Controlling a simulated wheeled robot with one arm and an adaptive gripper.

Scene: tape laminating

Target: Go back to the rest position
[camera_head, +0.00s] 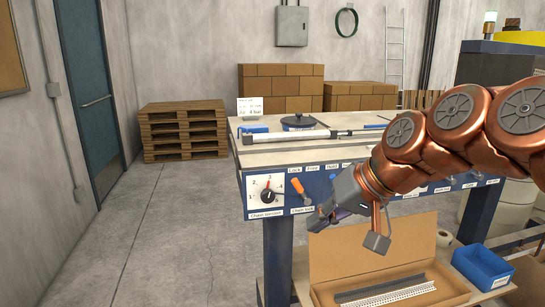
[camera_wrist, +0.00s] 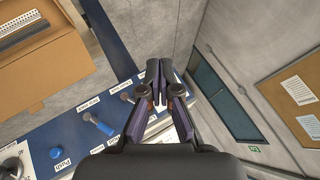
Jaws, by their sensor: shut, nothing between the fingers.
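My gripper (camera_head: 318,221) is at the end of my copper-coloured arm, in front of the workbench's front panel in the head view. In the wrist view my gripper (camera_wrist: 158,72) has its two dark fingers together, with nothing between them. The panel carries a dial (camera_head: 267,196) marked with numbers, just left of my gripper. My arm hides part of the bench's right side.
An open cardboard box (camera_head: 330,262) with metal strips lies below the panel. A blue bin (camera_head: 483,267) is right of it. Stacked pallets (camera_head: 184,130) and cartons (camera_head: 281,82) stand at the back wall. The floor (camera_head: 150,240) on the left is clear.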

